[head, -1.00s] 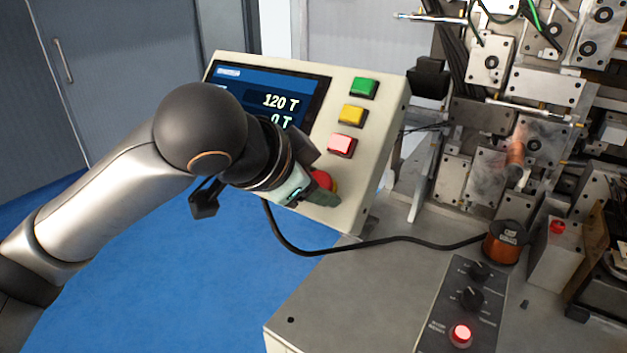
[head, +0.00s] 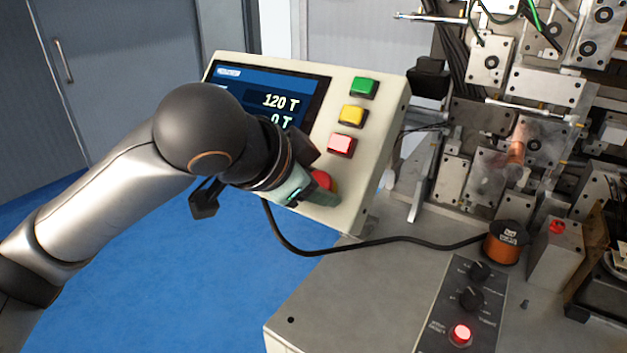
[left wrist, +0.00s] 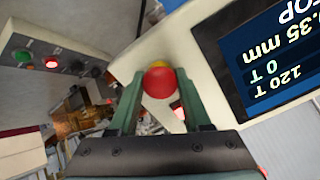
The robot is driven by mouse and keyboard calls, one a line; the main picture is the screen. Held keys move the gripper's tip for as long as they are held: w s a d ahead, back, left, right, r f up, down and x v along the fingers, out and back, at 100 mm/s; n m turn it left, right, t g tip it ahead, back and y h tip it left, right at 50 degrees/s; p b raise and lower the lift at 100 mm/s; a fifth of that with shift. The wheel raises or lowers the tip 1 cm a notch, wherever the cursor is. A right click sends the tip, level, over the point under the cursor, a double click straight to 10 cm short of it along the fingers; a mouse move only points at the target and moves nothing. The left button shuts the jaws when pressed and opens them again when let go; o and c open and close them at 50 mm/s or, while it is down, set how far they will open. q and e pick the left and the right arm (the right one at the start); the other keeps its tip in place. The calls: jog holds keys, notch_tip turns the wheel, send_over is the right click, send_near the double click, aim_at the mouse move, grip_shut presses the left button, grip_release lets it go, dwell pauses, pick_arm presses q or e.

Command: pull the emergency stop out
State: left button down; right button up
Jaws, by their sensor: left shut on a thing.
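The emergency stop (head: 322,180) is a red round knob low on the cream control panel (head: 350,190), partly hidden by my left gripper in the head view. My left gripper (head: 320,186) is at the panel with its fingers on either side of the knob. In the left wrist view the red knob (left wrist: 158,82) sits between the two green fingertips (left wrist: 157,84), with a bit of yellow behind it. The gripper is shut on the knob. My right gripper is not in view.
Green (head: 363,88), yellow (head: 352,115) and red (head: 341,145) square buttons and a screen (head: 275,95) are on the panel. A black cable (head: 370,243) runs across the metal table (head: 330,300) to a copper wire spool (head: 505,243). A knob box (head: 465,300) is at the front; the winder fills the right.

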pick_arm(q)
jog(key=shift+s+p, duration=0.1)
jog(key=shift+p, duration=0.3)
dwell(0.4)
jog(key=shift+s+a+r, duration=0.1)
jog(key=shift+a+r, duration=0.05)
jog(key=c, duration=0.6)
grip_release()
jog(key=shift+s+a, duration=0.1)
jog(key=shift+s, duration=0.05)
jog(key=o, duration=0.6)
jog(key=shift+r, duration=0.1)
jog(key=p+v, duration=0.5)
jog(key=v, duration=0.2)
